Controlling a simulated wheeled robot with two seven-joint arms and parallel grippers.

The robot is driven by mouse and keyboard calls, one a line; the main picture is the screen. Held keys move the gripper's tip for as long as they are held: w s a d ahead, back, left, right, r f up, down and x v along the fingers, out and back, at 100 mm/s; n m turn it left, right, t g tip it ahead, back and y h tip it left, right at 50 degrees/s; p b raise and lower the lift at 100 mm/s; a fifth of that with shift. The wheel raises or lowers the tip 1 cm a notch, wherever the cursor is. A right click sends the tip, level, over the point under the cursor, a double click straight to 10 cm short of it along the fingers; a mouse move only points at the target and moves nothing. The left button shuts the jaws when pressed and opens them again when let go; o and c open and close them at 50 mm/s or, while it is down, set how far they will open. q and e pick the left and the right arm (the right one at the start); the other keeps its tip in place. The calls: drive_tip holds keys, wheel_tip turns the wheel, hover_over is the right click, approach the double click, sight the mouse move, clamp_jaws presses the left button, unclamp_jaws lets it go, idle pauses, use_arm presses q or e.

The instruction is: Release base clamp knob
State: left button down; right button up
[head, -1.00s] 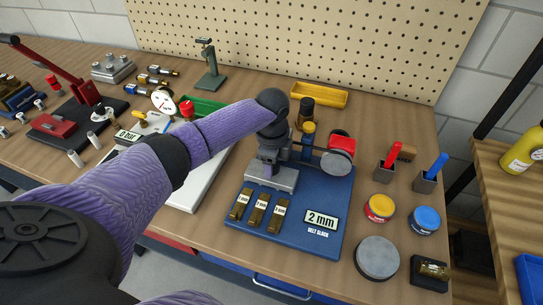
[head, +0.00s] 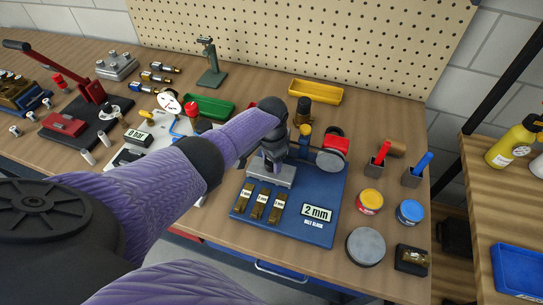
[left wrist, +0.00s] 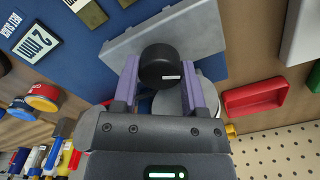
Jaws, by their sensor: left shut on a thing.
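The black base clamp knob (left wrist: 160,66), round with a small white mark on its side, sits between the two purple fingers of my left gripper (left wrist: 162,85) in the left wrist view. The fingers are shut on it. In the head view my left gripper (head: 273,157) reaches down over the grey metal block (head: 272,174) on the blue base plate (head: 330,190). The gripper and wrist hide the knob there. The grey block also shows behind the knob in the left wrist view (left wrist: 205,35). My right gripper is not in view.
The plate carries a "2 mm" display (head: 317,212), several brass-coloured gauge pieces (head: 259,205) and a red part with a grey disc (head: 330,162). Red and blue tins (head: 410,212) and a grey round puck (head: 366,246) stand to the right. A yellow tray (head: 316,92) lies behind.

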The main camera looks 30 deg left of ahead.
use_arm(q)
drive_tip(key=n+p, duration=0.1)
drive_tip(key=n, duration=0.3)
drive_tip(key=shift+r+n, duration=0.1)
drive_tip(key=shift+n, duration=0.2)
drive_tip(key=shift+w, duration=0.1)
idle(0.5)
drive_tip(key=shift+c, duration=2.1)
unclamp_jaws()
wheel_tip(320, 180, up, 10)
drive_tip(key=p, duration=0.6)
